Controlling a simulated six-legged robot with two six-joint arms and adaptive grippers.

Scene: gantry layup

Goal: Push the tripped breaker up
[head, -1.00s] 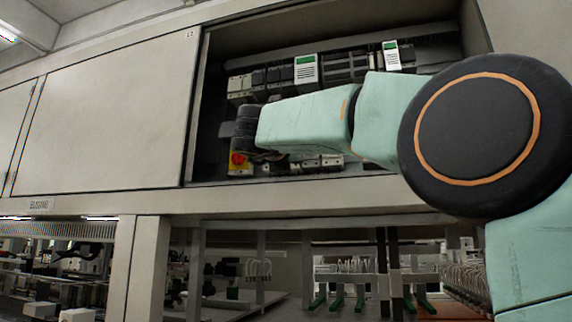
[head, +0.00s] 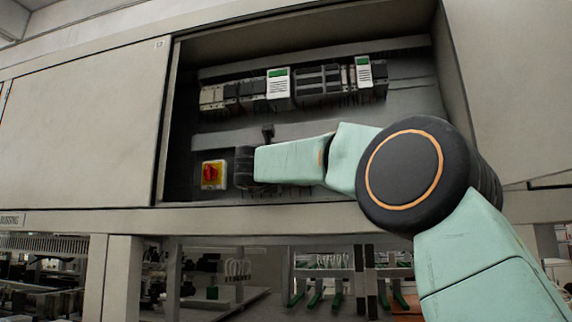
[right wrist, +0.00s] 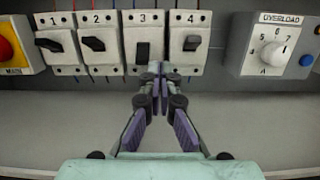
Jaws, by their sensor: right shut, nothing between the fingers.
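In the right wrist view a row of white breakers numbered 1 to 4 runs along the top. Breaker 3 (right wrist: 145,24) has its dark lever (right wrist: 143,51) hanging lower than the levers of breaker 1 (right wrist: 52,65), breaker 2 (right wrist: 97,66) and breaker 4 (right wrist: 190,65). My right gripper (right wrist: 154,68) is shut and empty. Its tips are at the lower edge of breaker 3, a little right of and below its lever; contact is unclear. In the head view my right forearm hides the breakers. My left gripper is not in view.
A red-on-yellow main switch (head: 211,174) sits left of the breakers. An overload box (right wrist: 254,62) with a white dial and blue button is at the right. An upper row of modules (head: 278,90) is above my arm. The cabinet frame (head: 300,207) edges the opening below.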

